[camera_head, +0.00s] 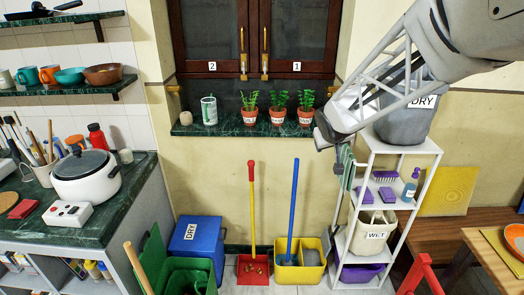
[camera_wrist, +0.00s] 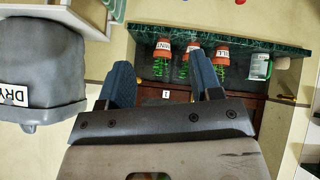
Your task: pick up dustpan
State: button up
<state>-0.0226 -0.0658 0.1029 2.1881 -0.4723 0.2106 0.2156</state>
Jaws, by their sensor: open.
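A long-handled dustpan (camera_head: 252,220) stands on the floor in the head view, below the window sill. The dustpan does not show in the wrist view.
A yellow bucket (camera_head: 287,272) with a blue-handled tool stands right of the dustpan. A blue bin (camera_head: 195,245) and green bin (camera_head: 180,275) stand left. Potted plants (camera_head: 278,115) line the sill. A white shelf (camera_head: 395,200) holds a grey DRY container (camera_head: 408,122).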

jog(key=w+a+f+n+t+y, duration=0.1)
jog(key=w+a+f+n+y, duration=0.2)
jog(key=w+f, duration=0.7)
jog(key=w+a+f+n+t+y, duration=0.15)
jog(key=w+a+f, duration=0.4)
jog(key=w, duration=0.75)
jog(key=w+a+f+n+g+y, duration=0.15)
jog(key=w+a+f+y, duration=0.35)
jog(key=f, duration=0.7)
jog(key=n+g+y, duration=0.2)
jog(key=n+y, duration=0.1)
send_near(252, 181)
jog(key=shift+w+a+f, duration=0.85)
jog(key=shift+w+a, duration=0.2)
jog(key=shift+w, duration=0.1)
jog(key=shift+x, duration=1.25)
jog(key=shift+w, duration=0.1)
jog(key=shift+x, duration=2.55)
